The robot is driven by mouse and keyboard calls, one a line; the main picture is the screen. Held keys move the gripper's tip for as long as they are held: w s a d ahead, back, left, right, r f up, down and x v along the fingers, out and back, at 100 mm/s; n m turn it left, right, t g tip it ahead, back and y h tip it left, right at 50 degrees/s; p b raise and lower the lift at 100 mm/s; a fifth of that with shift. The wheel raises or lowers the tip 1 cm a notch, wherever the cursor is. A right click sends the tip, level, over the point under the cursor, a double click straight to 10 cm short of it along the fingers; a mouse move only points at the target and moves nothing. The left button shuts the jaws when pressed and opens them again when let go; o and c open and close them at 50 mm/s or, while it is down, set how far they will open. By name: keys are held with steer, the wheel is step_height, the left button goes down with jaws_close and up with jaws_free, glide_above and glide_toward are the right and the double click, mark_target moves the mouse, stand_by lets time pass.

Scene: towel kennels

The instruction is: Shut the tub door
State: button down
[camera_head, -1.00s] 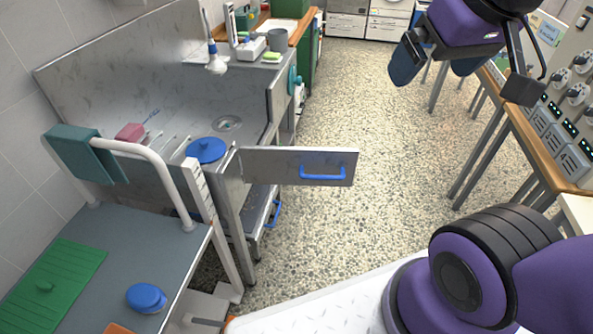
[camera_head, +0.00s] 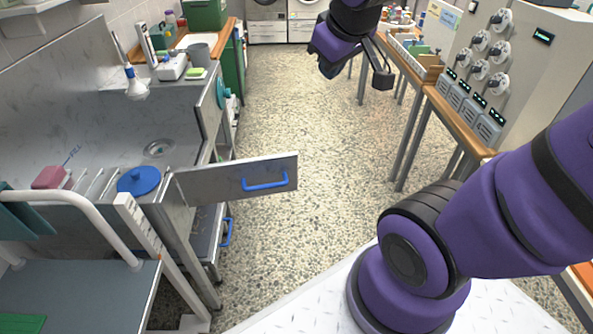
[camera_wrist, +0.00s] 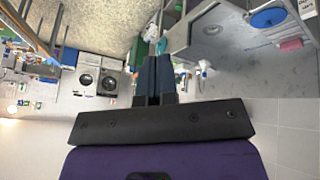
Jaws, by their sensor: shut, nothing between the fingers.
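The tub door (camera_head: 238,179) is a flat steel panel with a blue bar handle (camera_head: 265,184). In the head view it stands open, swung out from the near end of the steel tub (camera_head: 110,130) into the aisle. My gripper (camera_head: 327,70) is up in the air beyond the door and to its right, apart from it. In the wrist view my gripper (camera_wrist: 153,62) has its two dark fingers together with nothing between them. The wrist view shows the tub upside down at upper right; I cannot make out the door there.
A grey table (camera_head: 85,295) with a white rail (camera_head: 80,205) stands at the near left. A blue lid (camera_head: 139,180) lies beside the door's hinge side. Wooden benches (camera_head: 455,115) and dial units (camera_head: 488,125) line the right. The speckled aisle floor (camera_head: 300,130) is clear.

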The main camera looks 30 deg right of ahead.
steer(key=w+d+f+n, duration=0.3)
steer(key=w+f, duration=0.2)
steer(key=f, duration=0.3)
steer(key=w+d+f+n, duration=0.2)
steer(key=w+d+f, duration=0.1)
steer(key=w+f, duration=0.4)
steer(key=n+t+y, duration=0.1)
steer(key=n+y, duration=0.3)
steer(key=n, duration=0.2)
glide_toward(294, 174)
steer(key=s+r, duration=0.4)
steer(key=s, duration=0.3)
steer(key=shift+w+a+f, duration=0.2)
steer(key=shift+w+f, duration=1.15)
steer(key=shift+w, duration=0.3)
steer(key=shift+w+a+f, duration=0.25)
steer(key=shift+w+f, duration=1.1)
steer(key=shift+w, duration=0.3)
steer(key=shift+w+a+f, duration=0.2)
steer(key=shift+w+f, duration=1.15)
steer(key=shift+w, duration=0.3)
